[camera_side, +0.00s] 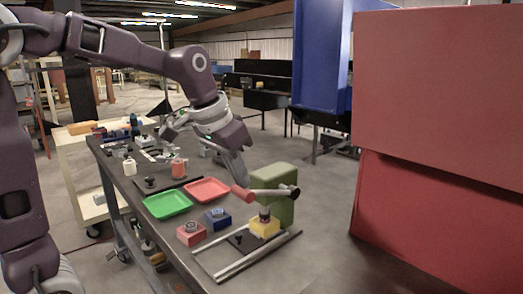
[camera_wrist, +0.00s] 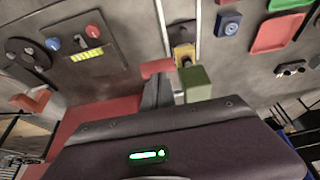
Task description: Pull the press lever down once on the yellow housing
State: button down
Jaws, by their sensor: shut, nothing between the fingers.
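The press has a green body (camera_side: 276,188), also in the wrist view (camera_wrist: 195,82). Its lever has a red grip (camera_side: 242,192) on the left and a dark rod end on the right, and looks near level. The yellow housing (camera_side: 264,227) sits under the press, between two metal rails, with a dark round part on top; it also shows in the wrist view (camera_wrist: 184,53). My gripper (camera_side: 238,180) is shut and empty, pointing down with its tips at the red grip. In the wrist view my fingers (camera_wrist: 153,92) are just below the grip (camera_wrist: 157,67); contact is unclear.
A red housing (camera_side: 191,233) and a blue housing (camera_side: 217,218) stand left of the rails. A green tray (camera_side: 168,204) and a red tray (camera_side: 207,190) lie behind them. In the wrist view, a panel with knobs (camera_wrist: 84,50) is at upper left.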

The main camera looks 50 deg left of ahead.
jog(key=r, duration=0.1)
jog(key=w+r, duration=0.2)
jog(key=shift+r, duration=0.4)
jog(key=w+r, duration=0.3)
jog(key=r, duration=0.5)
jog(key=shift+r, duration=0.15)
jog(key=s+d+f, duration=0.1)
jog(key=s+f, duration=0.4)
jog(key=s, duration=0.3)
jog(key=s+d+f, duration=0.2)
jog(key=s+f, duration=0.3)
jog(key=s, duration=0.4)
jog(key=s+d+f+t, duration=0.1)
jog(key=s+f, duration=0.4)
jog(key=s, duration=0.3)
jog(key=shift+s+d+f, duration=0.3)
jog(key=shift+s+d, duration=0.1)
